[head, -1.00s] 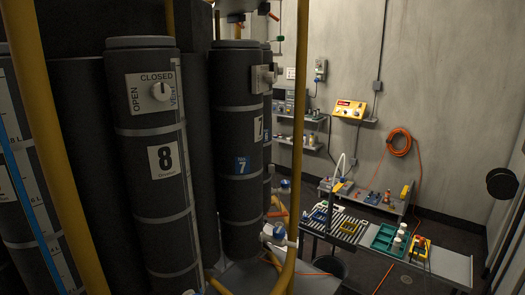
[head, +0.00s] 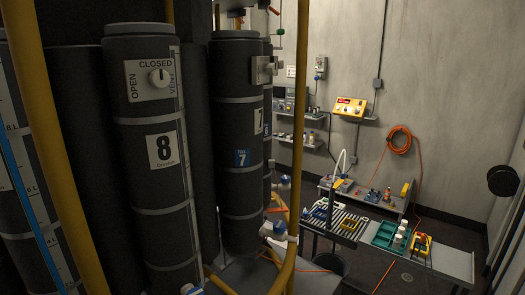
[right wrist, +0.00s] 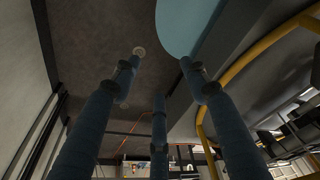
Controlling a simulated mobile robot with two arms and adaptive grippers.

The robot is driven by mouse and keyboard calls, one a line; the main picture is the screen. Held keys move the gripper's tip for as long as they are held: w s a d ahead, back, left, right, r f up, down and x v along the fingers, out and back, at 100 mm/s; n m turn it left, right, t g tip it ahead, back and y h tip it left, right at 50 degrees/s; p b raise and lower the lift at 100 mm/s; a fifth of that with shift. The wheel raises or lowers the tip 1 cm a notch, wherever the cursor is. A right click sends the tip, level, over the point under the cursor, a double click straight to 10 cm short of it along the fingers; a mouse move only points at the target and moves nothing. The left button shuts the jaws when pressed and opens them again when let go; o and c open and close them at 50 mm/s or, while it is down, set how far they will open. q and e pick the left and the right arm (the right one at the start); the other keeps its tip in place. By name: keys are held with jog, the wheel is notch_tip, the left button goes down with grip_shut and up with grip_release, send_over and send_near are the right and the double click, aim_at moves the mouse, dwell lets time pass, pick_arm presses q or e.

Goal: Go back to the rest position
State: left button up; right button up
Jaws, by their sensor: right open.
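My right gripper (right wrist: 161,72) shows in the right wrist view. Its dark blue jointed fingers are spread apart with nothing between them. A pale blue rounded surface (right wrist: 188,25) lies beyond the fingertips at the top; I cannot tell what it belongs to. Neither gripper shows in the head view, and my left gripper is out of sight.
Dark cylinder 8 (head: 158,220), with a knob, and cylinder 7 (head: 238,190) stand close at left and centre. Yellow rails (head: 58,150) run in front.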

jog(key=s+f+b, duration=0.1)
jog(key=s+f, duration=0.2)
jog(key=f, duration=0.4)
jog(key=s+d+f+g+b, duration=0.1)
jog(key=s+f, duration=0.2)
jog(key=f, duration=0.4)
jog(key=s+f+b, duration=0.1)
jog(key=s+f, duration=0.2)
jog(key=f, duration=0.4)
jog(key=s+d+f+b, duration=0.1)
jog(key=s+d+f, duration=0.1)
jog(key=s+f, duration=0.6)
jog(key=s, duration=0.3)
jog(key=shift+d+f+g, duration=0.2)
jog(key=shift+f+g, duration=0.1)
jog(key=shift+g, duration=0.1)
